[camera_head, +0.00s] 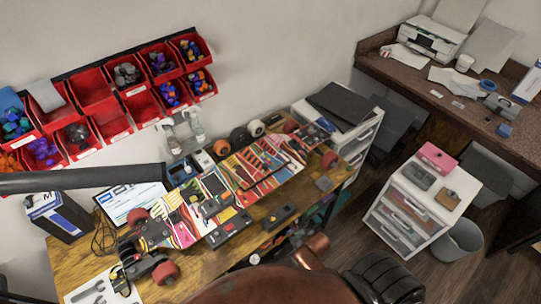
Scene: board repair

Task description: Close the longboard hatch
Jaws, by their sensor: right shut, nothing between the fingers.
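The longboard (262,168) lies diagonally across the wooden workbench, with a multicoloured striped deck and reddish wheels at both ends. Near its middle is a dark hatch compartment (212,184); a dark piece (213,206) sits beside it, and I cannot tell clearly whether this is the lid. My right gripper (388,284) shows as a dark ridged shape at the bottom edge, right of the bench and apart from the board. It is shut and empty; its fingertips are hard to make out.
The workbench (88,262) also holds a screen (132,201), wrenches and loose wheels. Red bins (143,106) hang on the wall behind. A dark bar (80,179) crosses the left side. White drawers (397,222) stand right of the bench, with some clear floor between.

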